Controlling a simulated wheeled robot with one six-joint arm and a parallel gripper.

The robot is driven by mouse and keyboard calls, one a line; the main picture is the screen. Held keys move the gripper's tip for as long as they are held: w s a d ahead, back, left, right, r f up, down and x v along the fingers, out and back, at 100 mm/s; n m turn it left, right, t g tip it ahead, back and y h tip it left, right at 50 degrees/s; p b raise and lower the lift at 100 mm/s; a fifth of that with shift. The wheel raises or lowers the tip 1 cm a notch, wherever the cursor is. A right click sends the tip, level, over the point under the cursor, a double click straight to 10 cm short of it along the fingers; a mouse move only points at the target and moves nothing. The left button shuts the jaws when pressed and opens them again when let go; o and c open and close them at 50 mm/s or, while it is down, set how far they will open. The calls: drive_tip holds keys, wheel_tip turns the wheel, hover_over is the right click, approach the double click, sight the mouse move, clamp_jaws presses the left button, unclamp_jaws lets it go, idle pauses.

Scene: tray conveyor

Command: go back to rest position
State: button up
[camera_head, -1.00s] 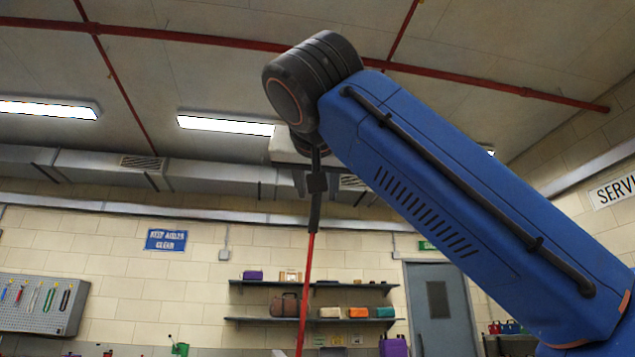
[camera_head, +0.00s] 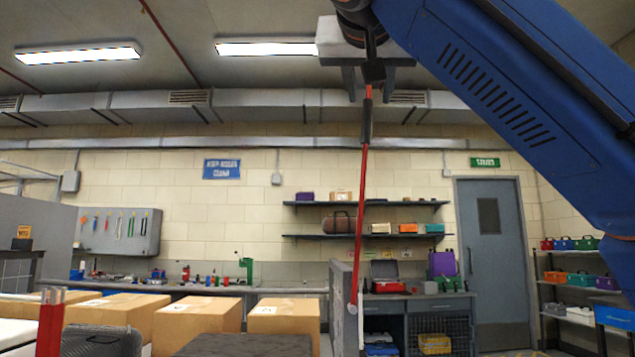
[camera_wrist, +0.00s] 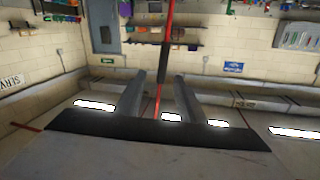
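My gripper (camera_head: 370,93) is raised high in the head view, below the dark wrist joint and in front of the ceiling duct. Its two grey fingers point down and stand apart. A thin red rod with a black section (camera_head: 360,200) runs down from the gripper area in the picture. My blue arm link crosses the upper right of the head view.
Several cardboard boxes (camera_head: 197,318) stand low at the left. Behind them is a workbench (camera_head: 215,289) with small items. Shelves (camera_head: 325,237) hang on the brick wall beside a grey door (camera_head: 493,260). A rack of coloured bins (camera_head: 575,279) stands at the right.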

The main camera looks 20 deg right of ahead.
drive_tip(key=w+f+n+g+y, duration=0.1)
drive_tip(key=w+f+n+g, duration=0.15)
drive_tip(key=f, duration=0.95)
drive_tip(key=w+f+n+g+y, duration=0.15)
drive_tip(key=f+n, duration=0.25)
drive_tip(key=f, duration=0.8)
drive_tip(key=w+f+n+g+y, duration=0.1)
drive_tip(key=w+f+n+y, duration=0.15)
drive_tip(key=f, duration=0.95)
drive_tip(key=s+f+g+y, duration=0.1)
drive_tip(key=s+f, duration=0.2)
drive_tip(key=f, duration=1)
drive_tip(key=s+d+f+m+g+y, duration=0.1)
drive_tip(key=s+f, duration=0.3)
drive_tip(key=f, duration=1)
drive_tip(key=s+d+f+g+y, duration=0.1)
drive_tip(key=s+f+g+y, duration=0.1)
drive_tip(key=f, duration=1.1)
drive_tip(key=shift+s+f+g, duration=0.35)
drive_tip(key=shift+s+g, duration=0.25)
drive_tip(key=shift+s, duration=0.55)
drive_tip(key=shift+d, duration=0.1)
